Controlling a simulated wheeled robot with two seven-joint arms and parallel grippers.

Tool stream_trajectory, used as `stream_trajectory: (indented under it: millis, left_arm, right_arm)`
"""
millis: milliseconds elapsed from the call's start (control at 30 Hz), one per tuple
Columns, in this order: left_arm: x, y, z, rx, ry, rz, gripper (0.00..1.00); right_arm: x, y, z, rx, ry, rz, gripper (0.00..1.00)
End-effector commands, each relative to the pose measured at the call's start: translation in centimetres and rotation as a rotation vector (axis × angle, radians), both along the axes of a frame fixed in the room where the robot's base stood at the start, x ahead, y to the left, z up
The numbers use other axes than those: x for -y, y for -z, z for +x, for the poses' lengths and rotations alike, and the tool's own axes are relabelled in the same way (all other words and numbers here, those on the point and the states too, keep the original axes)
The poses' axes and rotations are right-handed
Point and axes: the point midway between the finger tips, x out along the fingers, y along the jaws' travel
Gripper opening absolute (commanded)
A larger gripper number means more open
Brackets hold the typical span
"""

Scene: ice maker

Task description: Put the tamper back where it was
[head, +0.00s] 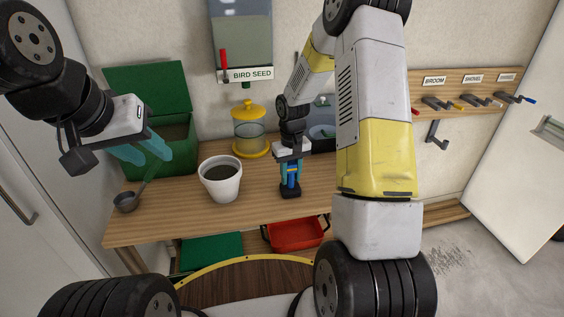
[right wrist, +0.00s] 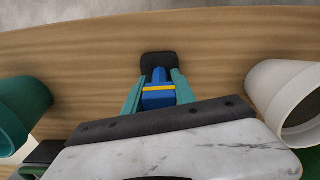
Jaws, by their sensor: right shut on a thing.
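The tamper (head: 290,180) has a blue handle with a yellow band and a dark square foot. It is upright over the wooden worktop, right of the white pot; I cannot tell whether its foot touches the wood. My right gripper (head: 289,172) is shut around its handle from above. In the right wrist view the tamper (right wrist: 158,92) shows between the teal fingers, its dark foot beyond them. My left gripper (head: 150,160) is at the worktop's left end, fingers apart, close to the green handle of a metal scoop (head: 125,202).
A white pot (head: 221,178) of dark material stands left of the tamper. A yellow-lidded jar (head: 250,130) and green bin (head: 148,88) stand behind. A red tray (head: 295,233) is below the worktop. Labelled wall hooks (head: 470,102) are at right. A teal cylinder (right wrist: 20,112) shows in the wrist view.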

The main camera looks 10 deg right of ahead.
Motion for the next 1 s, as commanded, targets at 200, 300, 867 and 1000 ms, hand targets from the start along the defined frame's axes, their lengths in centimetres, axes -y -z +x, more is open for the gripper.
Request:
stream_trajectory:
  millis: [200,300,867,1000]
  left_arm:
    - [0.0,0.0,0.0,0.000,0.000,0.000,0.36]
    - [0.0,0.0,0.0,0.000,0.000,0.000,0.36]
    - [0.0,0.0,0.0,0.000,0.000,0.000,0.36]
    - [0.0,0.0,0.0,0.000,0.000,0.000,0.36]
  right_arm:
    - [0.0,0.3,0.0,-0.001,0.000,0.000,0.53]
    - [0.0,0.3,0.0,-0.001,0.000,0.000,0.54]
    - [0.0,-5.0,0.1,0.006,0.000,0.000,0.54]
    - [0.0,-8.0,0.1,0.005,0.001,0.000,0.54]
